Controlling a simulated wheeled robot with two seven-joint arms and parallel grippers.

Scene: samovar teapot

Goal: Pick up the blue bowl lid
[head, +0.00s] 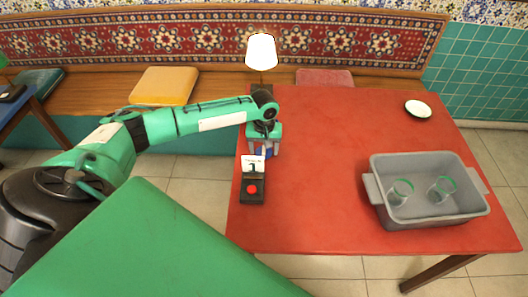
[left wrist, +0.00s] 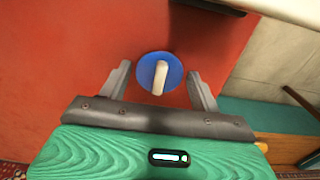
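The blue bowl lid (left wrist: 146,68) is a round blue disc with a pale upright handle (left wrist: 160,78). In the left wrist view it lies over the red table, between my two fingers and just beyond their tips. In the head view only a bit of blue (head: 264,153) shows below my left gripper (head: 263,150); the arm hides the rest. My left gripper also shows in the left wrist view (left wrist: 161,80). It is open, with a finger on each side of the lid's handle and a gap to both. My right gripper is not in view.
A black stand with a red button and a white card (head: 252,190) is just in front of my left gripper. A lit lamp (head: 262,55) stands behind it. A grey tub (head: 431,216) with two glasses is at the right. A white plate (head: 418,109) lies behind. The table's middle (head: 335,150) is clear.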

